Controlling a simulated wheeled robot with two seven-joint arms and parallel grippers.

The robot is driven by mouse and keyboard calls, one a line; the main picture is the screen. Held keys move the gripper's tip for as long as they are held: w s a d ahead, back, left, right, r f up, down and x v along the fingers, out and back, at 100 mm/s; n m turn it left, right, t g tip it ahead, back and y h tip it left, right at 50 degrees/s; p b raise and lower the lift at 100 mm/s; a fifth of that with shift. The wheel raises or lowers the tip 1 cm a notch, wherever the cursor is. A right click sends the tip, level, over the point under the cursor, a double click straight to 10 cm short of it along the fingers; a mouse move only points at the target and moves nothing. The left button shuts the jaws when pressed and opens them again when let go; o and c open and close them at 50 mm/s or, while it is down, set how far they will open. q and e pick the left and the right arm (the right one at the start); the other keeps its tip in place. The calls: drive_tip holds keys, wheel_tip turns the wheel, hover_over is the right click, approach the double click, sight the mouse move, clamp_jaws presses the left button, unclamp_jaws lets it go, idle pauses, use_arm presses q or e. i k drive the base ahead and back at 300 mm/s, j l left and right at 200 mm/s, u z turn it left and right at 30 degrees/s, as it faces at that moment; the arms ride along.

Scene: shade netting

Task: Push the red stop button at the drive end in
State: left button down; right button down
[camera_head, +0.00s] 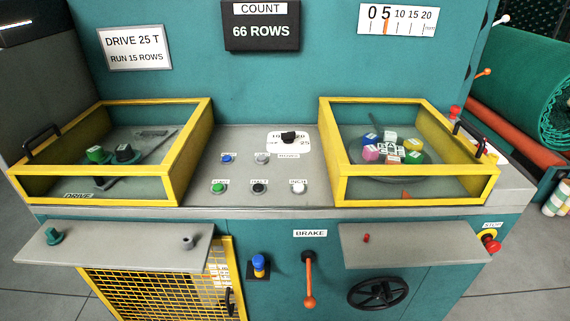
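A red mushroom button (491,243) on a yellow ring sticks out at the right front corner of the teal machine. A small label (492,225) above it seems to read STOP. Another red knob (455,112) stands at the back right, beyond the right yellow-framed box. A DRIVE label (78,196) is on the left yellow-framed box (192,150), and no red button shows near that box. Neither of my grippers is in view.
The middle panel has several buttons, including a green one (219,188), and a black selector (288,137). Below are an orange BRAKE lever (309,285), a black handwheel (378,292) and two jutting grey shelves (115,245). Green netting (525,95) is rolled at right.

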sight(493, 246)
drive_tip(key=l+z, duration=0.15)
drive_tip(key=z, duration=1.35)
drive_tip(key=k+l, duration=0.05)
